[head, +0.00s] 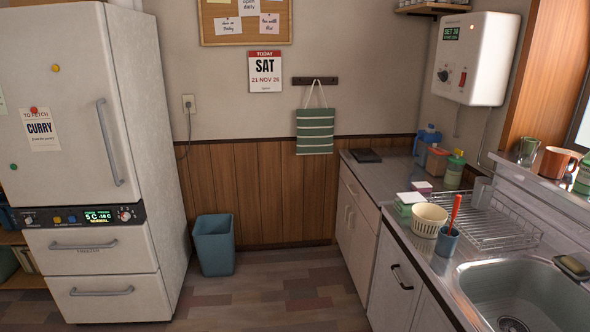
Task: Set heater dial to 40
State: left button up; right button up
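The white heater box (475,60) is mounted high on the wall at the right in the head view. Its small green display (451,33) reads "SET 30", with a smaller line below too small to read. A dark round dial (443,76) sits low on the heater's front, at the left. A small red switch or light (462,79) is to the right of the dial. The dial's pointer direction is too small to tell. Neither of my grippers is in view.
Below the heater is a metal counter (393,172) with bottles and containers, a dish rack (495,228) and a sink (525,295). A fridge (85,120) stands at the left. A blue bin (214,245) is on the floor. The middle floor (290,295) is clear.

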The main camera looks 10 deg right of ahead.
aim_at(444, 76)
jog(key=i+j+z, duration=0.1)
jog(key=i+z, duration=0.3)
jog(key=i+j+z, duration=0.6)
jog(key=i+z, duration=0.15)
jog(key=i+j+z, duration=0.8)
jog(key=i+j, duration=0.2)
